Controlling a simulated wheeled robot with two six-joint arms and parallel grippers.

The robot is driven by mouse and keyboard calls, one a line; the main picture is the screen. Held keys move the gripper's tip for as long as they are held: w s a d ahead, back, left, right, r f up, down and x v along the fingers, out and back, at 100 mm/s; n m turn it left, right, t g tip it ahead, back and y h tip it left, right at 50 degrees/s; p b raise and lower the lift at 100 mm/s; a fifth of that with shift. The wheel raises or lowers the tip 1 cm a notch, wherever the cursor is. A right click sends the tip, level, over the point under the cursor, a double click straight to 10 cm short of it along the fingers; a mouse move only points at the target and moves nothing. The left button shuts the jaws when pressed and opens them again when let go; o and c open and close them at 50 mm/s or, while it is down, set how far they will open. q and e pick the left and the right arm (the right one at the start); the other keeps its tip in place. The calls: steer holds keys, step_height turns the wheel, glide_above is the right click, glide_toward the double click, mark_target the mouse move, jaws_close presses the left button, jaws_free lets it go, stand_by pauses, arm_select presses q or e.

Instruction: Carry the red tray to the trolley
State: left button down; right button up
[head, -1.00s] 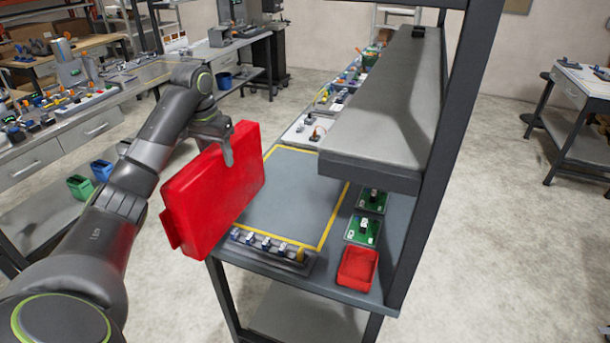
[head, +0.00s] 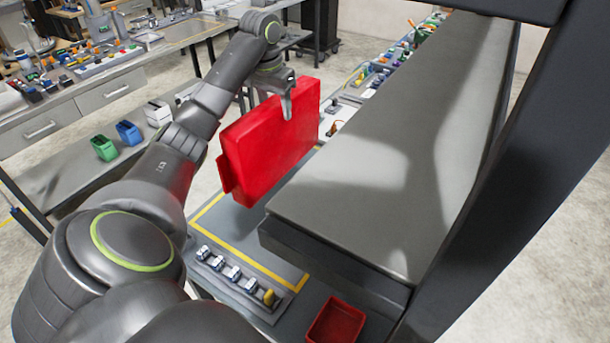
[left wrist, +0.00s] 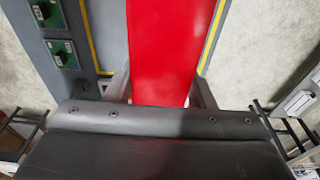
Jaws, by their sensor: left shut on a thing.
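The red tray (head: 268,140) hangs on edge, its broad face upright, in my left gripper (head: 288,105). The gripper is shut on its upper edge. In the left wrist view the tray (left wrist: 170,45) runs away between the two fingers. The tray is above the yellow-outlined grey bench top (head: 232,218), left of a grey shelf. I cannot make out a trolley for certain in the current views. My right gripper is not in view.
The grey shelf (head: 390,150) and dark upright post (head: 500,210) stand close on the right. A strip of small parts (head: 238,280) and a small red bin (head: 335,325) are on the bench's near side. Green (head: 104,148) and blue (head: 128,132) bins sit at left.

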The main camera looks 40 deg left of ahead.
mark_target(278, 138)
arm_select(q)
steer(key=shift+w, duration=0.2)
step_height(278, 138, down, 3)
steer(key=shift+s+r+b, duration=0.1)
steer(key=shift+b, duration=0.35)
steer(key=shift+s+f+p, duration=0.15)
steer(key=shift+f+p, duration=0.6)
steer(key=shift+f, duration=0.6)
step_height(278, 138, down, 4)
steer(key=shift+r+p, duration=0.2)
steer(key=shift+p, duration=0.55)
steer(key=shift+f, duration=0.25)
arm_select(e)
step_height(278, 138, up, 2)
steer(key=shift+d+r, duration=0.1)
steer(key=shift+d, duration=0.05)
arm_select(q)
steer(key=c, duration=0.6)
jaws_free()
steer(key=shift+f, duration=0.1)
steer(key=shift+c, duration=0.2)
